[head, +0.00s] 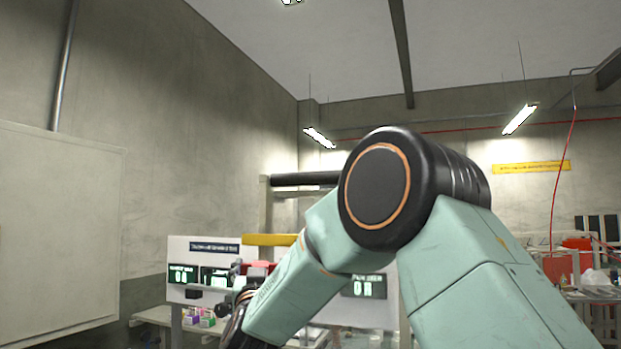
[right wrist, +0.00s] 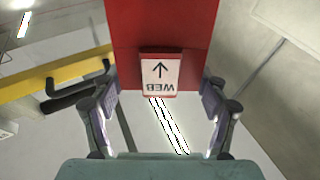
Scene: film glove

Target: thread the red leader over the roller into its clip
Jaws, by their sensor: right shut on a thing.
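The red leader (right wrist: 205,28) fills the upper middle of the right wrist view. Its end carries a white label (right wrist: 160,72) with an arrow and the word WEB, upside down. My right gripper (right wrist: 160,93) is shut on this end, with one finger on each side. In the head view a small red patch (head: 262,265), likely the leader, shows beyond my right forearm. A dark horizontal roller (head: 303,179) spans the frame at mid-height, its right part hidden by my arm. I cannot make out the clip. My left gripper is not in view.
A yellow bar (head: 270,240) runs below the roller, above a white panel (head: 203,252) with dark displays. A pale board (head: 60,230) stands at the left. Benches with red boxes (head: 577,245) are at the far right. My right arm covers much of the centre.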

